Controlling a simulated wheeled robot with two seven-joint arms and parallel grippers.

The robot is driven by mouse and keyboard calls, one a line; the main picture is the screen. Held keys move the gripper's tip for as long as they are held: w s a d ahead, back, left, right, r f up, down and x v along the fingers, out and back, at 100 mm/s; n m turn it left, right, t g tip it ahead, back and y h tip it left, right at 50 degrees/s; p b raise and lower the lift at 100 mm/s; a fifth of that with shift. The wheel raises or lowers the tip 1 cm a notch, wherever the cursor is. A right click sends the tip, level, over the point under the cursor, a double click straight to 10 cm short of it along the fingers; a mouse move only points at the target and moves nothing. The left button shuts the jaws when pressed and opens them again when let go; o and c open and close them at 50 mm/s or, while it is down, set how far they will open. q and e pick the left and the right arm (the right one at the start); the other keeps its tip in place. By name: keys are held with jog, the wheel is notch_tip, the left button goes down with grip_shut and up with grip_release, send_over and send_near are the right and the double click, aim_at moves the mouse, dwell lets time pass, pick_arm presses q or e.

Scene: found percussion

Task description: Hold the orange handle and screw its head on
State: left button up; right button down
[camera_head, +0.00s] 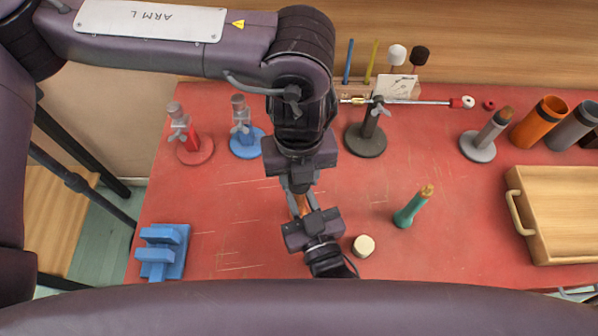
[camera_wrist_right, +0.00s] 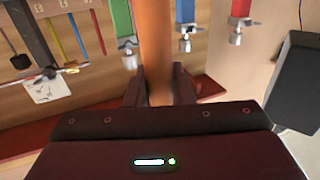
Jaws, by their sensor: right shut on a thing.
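The orange handle (camera_head: 300,206) shows as a short piece between my two grippers in the head view. In the right wrist view the orange handle (camera_wrist_right: 156,45) runs up between the fingers of my right gripper (camera_wrist_right: 159,88), which is shut on it. In the head view my right gripper (camera_head: 311,212) comes from the front edge. My left gripper (camera_head: 300,185) hangs down just behind it, close to the handle; its fingertips are too hidden to tell open from shut. A round cream piece (camera_head: 363,245), possibly a head, lies on the red table right of my right gripper.
Red (camera_head: 195,150), blue (camera_head: 247,145) and dark (camera_head: 366,142) stands are behind. A blue block (camera_head: 163,250) is at left, a wooden tray (camera_head: 560,210) at right.

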pick_arm(q)
jog(key=m, duration=0.4)
jog(key=o, duration=1.2)
jog(key=shift+c, duration=0.2)
notch_tip(320, 180, up, 12)
pick_arm(e)
jog(key=c, duration=1.2)
grip_release()
jog(key=shift+o, duration=0.2)
